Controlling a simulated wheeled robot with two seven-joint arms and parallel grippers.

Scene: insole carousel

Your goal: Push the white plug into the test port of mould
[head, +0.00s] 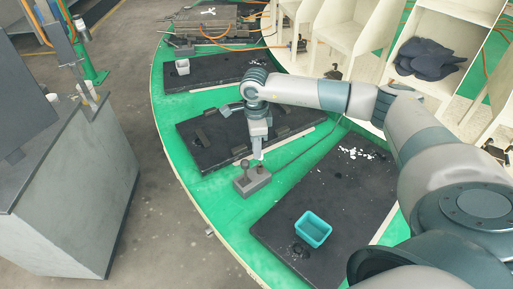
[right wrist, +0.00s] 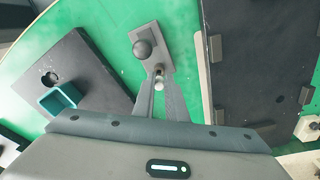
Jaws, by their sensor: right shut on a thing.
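My right gripper (head: 258,156) points down over a small grey block (head: 254,184) with a dark ball-topped lever (head: 245,163). The block also shows in the right wrist view (right wrist: 150,33), the ball knob (right wrist: 143,49) just beyond the fingertips. The right gripper (right wrist: 158,82) is shut on a small pale piece, the white plug (right wrist: 158,71), mostly hidden between the fingers. I cannot tell whether the plug touches the block. A dark mould plate (head: 208,158) lies behind the block in the head view. I cannot make out its test port. My left gripper is not in view.
A teal bin (head: 313,229) stands on the near dark plate (head: 277,226), with white bits scattered farther back. White shelves (head: 446,20) line the right, and a grey cabinet (head: 75,190) stands left.

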